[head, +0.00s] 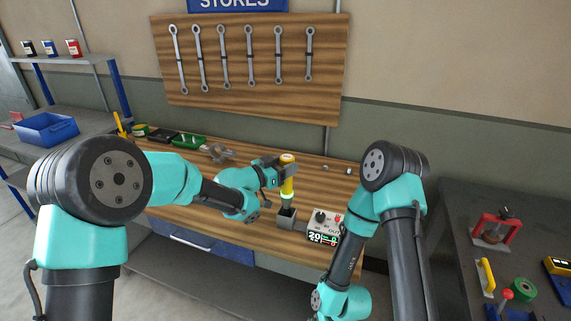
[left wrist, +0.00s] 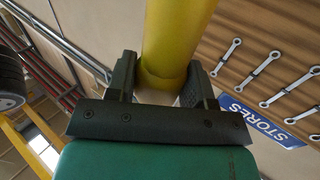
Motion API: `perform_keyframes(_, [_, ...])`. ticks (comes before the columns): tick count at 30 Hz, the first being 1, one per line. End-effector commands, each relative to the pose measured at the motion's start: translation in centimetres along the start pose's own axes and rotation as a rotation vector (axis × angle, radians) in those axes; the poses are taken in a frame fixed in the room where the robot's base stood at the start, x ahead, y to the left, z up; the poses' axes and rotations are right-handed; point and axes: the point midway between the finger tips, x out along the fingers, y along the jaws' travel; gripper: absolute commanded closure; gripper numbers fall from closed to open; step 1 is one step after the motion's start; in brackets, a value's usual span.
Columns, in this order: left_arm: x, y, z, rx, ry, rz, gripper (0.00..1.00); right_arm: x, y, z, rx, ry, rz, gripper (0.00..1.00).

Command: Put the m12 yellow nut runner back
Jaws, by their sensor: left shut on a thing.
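The yellow nut runner (head: 288,187) stands about upright over the bench, with a light green band near its lower end. My left gripper (head: 283,175) is shut around its yellow body from the left. In the left wrist view the two dark fingers (left wrist: 166,85) press on both sides of the yellow barrel (left wrist: 178,40). A small grey block holder (head: 287,222) stands on the bench directly below the tool. The tool's dark lower end is at the holder's top; I cannot tell whether it is inside. My right gripper is out of view.
A control box (head: 325,228) with a knob and a display reading 20 stands just right of the holder. Green and black trays (head: 188,141) and a grey tool (head: 217,152) lie at the bench's back left. Wrenches hang on the wooden board (head: 262,100). My right arm rises right of the box.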

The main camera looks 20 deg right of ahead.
Motion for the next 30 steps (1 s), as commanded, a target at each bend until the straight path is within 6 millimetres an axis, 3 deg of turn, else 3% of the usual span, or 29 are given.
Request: perform_keyframes(30, [0.0, 0.0, 2.2, 0.001, 0.002, -0.001, 1.00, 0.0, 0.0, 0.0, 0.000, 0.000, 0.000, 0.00])
